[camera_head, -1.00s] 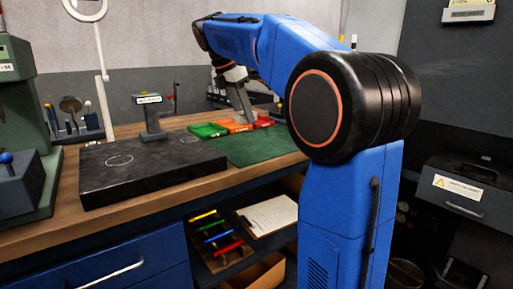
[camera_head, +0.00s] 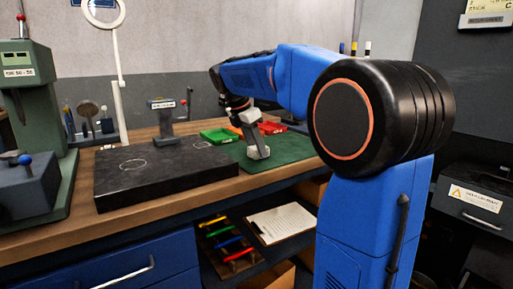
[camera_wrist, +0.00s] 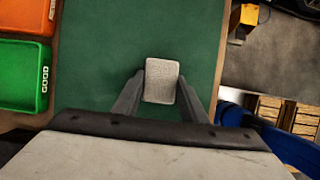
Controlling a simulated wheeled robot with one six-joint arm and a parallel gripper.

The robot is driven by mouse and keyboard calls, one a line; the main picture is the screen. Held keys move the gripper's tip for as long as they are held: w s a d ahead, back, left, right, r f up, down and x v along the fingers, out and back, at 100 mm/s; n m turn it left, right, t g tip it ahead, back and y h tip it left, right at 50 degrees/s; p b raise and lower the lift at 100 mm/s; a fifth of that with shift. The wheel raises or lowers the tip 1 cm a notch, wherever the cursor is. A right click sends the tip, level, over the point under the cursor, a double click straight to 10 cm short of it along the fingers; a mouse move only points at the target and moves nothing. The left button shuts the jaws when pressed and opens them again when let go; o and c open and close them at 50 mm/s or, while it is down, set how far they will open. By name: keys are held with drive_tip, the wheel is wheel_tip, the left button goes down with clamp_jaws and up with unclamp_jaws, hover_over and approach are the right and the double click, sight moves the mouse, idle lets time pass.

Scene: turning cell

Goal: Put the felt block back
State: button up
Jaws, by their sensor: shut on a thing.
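The felt block (camera_wrist: 162,81) is a light grey, rounded block. In the wrist view it sits between the two dark fingers of my gripper (camera_wrist: 160,98), which is shut on it. In the head view my gripper (camera_head: 256,146) points down over the green mat (camera_head: 284,150), with the pale block (camera_head: 259,154) at its tip. I cannot tell whether the block touches the mat. The mat also fills the middle of the wrist view (camera_wrist: 105,75).
A green tray (camera_head: 218,135) marked GOOD, an orange tray (camera_wrist: 22,23) and a red tray (camera_head: 272,128) stand beside the mat. A dark slab (camera_head: 150,180) and a small stand (camera_head: 164,118) are to the left. Bare mat surrounds the gripper.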

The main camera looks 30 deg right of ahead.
drive_tip(key=o, duration=1)
drive_tip(key=shift+f, duration=0.15)
drive_tip(key=v, duration=1.2)
